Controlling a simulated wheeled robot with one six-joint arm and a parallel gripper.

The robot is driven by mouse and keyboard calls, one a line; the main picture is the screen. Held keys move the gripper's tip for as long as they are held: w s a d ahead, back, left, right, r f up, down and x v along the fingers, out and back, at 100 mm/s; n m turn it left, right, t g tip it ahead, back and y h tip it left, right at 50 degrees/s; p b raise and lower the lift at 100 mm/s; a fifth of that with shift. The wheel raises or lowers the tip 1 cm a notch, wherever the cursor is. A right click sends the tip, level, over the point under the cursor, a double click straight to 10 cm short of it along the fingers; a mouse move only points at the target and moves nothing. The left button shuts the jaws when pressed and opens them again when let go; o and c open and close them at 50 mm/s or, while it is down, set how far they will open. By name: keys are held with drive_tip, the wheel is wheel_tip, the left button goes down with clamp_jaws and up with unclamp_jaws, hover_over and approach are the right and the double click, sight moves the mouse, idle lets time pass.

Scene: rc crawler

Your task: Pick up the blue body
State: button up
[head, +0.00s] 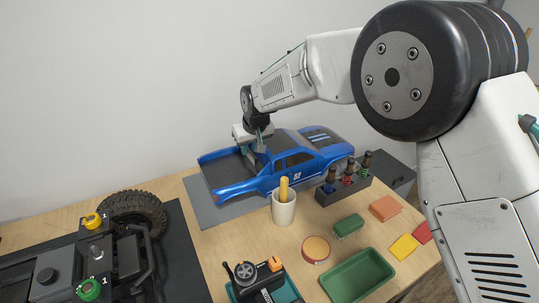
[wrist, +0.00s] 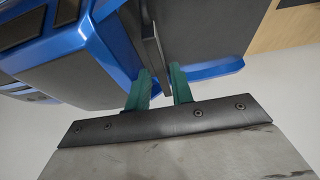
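The blue body (head: 270,178) is a pickup-truck shell with dark windows and an open bed, resting on a grey mat (head: 207,214) at the back of the table. My gripper (head: 257,146) points down at the bed, just behind the cab. In the wrist view the blue body (wrist: 100,48) fills the upper part. My gripper's green fingertips (wrist: 161,88) stand apart on either side of a thin dark upright part of the body. A slim gap shows beside that part; firm contact is not visible.
A cup with a yellow-handled tool (head: 284,207) and a rack of drivers (head: 343,188) stand close in front of the body. A wheeled chassis (head: 130,250) lies left. A green tray (head: 357,275), a controller (head: 262,280) and small coloured blocks occupy the front.

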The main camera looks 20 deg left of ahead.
sight(249, 149)
drive_tip(key=x, duration=0.3)
drive_tip(key=shift+w+a+f, duration=0.2)
drive_tip(key=shift+w+a, duration=0.05)
drive_tip(key=shift+a+f, duration=0.1)
drive_tip(key=shift+f, duration=0.1)
drive_tip(key=shift+f, duration=0.2)
idle(0.4)
clamp_jaws()
